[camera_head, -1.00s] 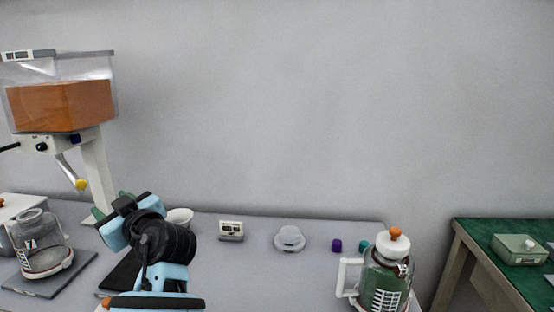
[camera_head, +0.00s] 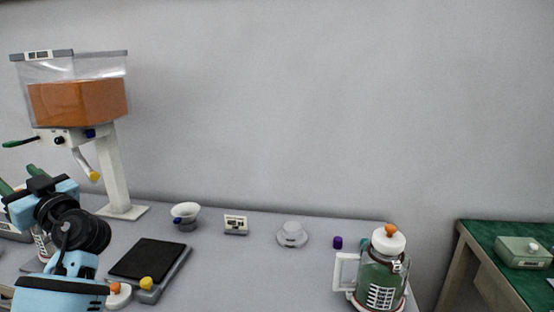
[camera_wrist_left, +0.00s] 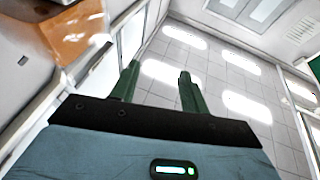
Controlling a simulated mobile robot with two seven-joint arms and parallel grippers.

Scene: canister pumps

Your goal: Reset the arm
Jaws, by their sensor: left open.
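My left arm (camera_head: 65,235) comes in at the lower left of the head view. Its left gripper (camera_head: 18,180) has green fingers and points up and to the left, below the hopper dispenser. In the left wrist view the two fingers of the gripper (camera_wrist_left: 160,70) stand apart with nothing between them. Behind them are ceiling tiles and lights. My right gripper is in neither view.
A dispenser with an orange-filled hopper (camera_head: 78,103) stands at the left. A green-topped table (camera_head: 490,240) is at right.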

